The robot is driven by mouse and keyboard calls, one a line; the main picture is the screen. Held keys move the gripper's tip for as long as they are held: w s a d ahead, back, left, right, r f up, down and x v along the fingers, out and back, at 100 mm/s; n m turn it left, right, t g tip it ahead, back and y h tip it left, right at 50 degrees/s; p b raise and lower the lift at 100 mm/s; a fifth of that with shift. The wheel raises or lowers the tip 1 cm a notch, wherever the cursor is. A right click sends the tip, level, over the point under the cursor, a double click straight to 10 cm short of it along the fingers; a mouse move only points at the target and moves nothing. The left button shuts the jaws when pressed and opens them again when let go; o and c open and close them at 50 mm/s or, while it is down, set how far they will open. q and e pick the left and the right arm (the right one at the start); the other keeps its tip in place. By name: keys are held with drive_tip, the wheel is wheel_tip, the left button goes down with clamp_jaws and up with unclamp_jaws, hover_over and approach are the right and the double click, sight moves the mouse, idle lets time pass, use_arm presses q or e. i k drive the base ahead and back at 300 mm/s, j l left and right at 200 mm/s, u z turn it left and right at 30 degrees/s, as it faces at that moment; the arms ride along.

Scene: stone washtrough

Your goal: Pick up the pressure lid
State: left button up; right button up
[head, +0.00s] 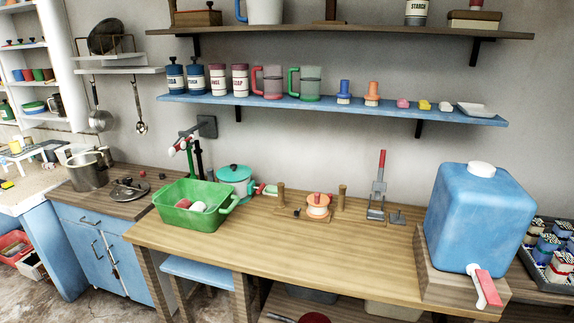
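A dark grey round lid (131,189), which looks like the pressure lid, lies flat on the wooden top of the blue cabinet at the left. It has a dark raised part and small fittings on top, too small to make out. A steel pot (88,172) stands just left of it, apart from it, with something sticking up at its rim. Neither of my grippers shows in the head view.
Right of the lid, a green basin (190,207) stands on the wooden table (290,243), with a teal lidded pot (235,175) behind it. A tap (190,150) rises behind them. A large blue water tank (478,215) stands at the right. The table's front middle is clear.

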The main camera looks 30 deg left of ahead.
sight(121, 194)
drive_tip(key=j+z, duration=0.15)
drive_tip(key=j, duration=0.35)
drive_tip(key=j+z, duration=0.15)
drive_tip(key=j, duration=0.35)
drive_tip(key=k+j+z, duration=0.2)
drive_tip(key=j, duration=0.3)
drive_tip(key=j+z, duration=0.15)
drive_tip(key=j, duration=0.4)
drive_tip(key=k+j+z, duration=0.15)
drive_tip(key=j, duration=0.35)
drive_tip(key=i, duration=0.05)
